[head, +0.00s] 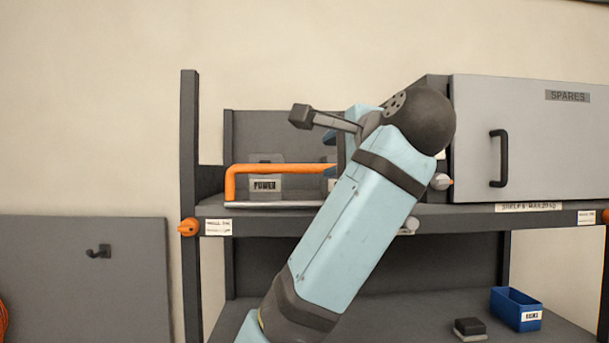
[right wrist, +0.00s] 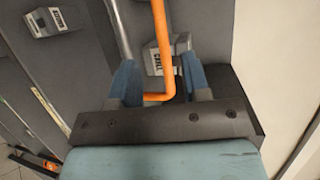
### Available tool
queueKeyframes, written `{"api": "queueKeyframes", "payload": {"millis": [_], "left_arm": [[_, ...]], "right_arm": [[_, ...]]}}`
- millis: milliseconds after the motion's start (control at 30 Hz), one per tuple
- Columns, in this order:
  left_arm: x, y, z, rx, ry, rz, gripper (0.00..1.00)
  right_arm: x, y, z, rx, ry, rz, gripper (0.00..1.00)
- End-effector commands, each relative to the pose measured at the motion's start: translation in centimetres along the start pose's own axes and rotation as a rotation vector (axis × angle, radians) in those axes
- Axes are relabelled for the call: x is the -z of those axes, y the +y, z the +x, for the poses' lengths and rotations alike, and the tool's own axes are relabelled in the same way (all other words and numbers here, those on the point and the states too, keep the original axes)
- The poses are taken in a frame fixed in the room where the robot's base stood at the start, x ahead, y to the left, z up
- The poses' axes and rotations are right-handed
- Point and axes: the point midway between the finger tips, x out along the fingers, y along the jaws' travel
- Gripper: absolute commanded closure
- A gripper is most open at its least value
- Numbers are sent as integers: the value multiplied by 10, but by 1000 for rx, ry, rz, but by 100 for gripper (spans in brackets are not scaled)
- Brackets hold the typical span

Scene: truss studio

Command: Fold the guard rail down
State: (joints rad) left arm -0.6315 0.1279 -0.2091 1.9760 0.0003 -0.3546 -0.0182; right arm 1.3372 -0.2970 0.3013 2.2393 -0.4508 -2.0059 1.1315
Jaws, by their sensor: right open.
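The orange guard rail (head: 282,169) stands upright along the front of the grey shelf, its left leg at the shelf edge. Its right part is hidden behind my right arm in the head view. In the right wrist view, the rail (right wrist: 162,45) runs down between the two blue fingers of my right gripper (right wrist: 158,80) and bends left at a corner near the palm. The fingers are open on either side of it, with gaps showing. In the head view my forearm mostly hides this gripper. My left gripper is not in view.
A box labelled POWER (head: 265,184) sits behind the rail, and another labelled box (right wrist: 160,62) lies beyond my fingers. A closed SPARES cabinet (head: 545,135) stands to the right. Orange knob (head: 188,227) protrudes at the left post. A blue bin (head: 515,309) stands on the lower shelf.

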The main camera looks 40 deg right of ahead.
Motion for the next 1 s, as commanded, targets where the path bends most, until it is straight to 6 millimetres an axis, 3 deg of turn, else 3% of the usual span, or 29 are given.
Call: {"api": "queueKeyframes", "payload": {"millis": [200, 400, 600, 1000], "left_arm": [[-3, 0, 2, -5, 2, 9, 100], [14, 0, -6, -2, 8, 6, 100], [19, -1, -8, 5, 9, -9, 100], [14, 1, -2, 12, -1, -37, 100]], "right_arm": [[2, 2, 31, -5, 6, -6, 57], [0, -2, 73, -6, 0, -3, 57], [0, -1, 101, -3, 1, -3, 57], [0, 0, 111, 0, 0, -2, 57]]}}
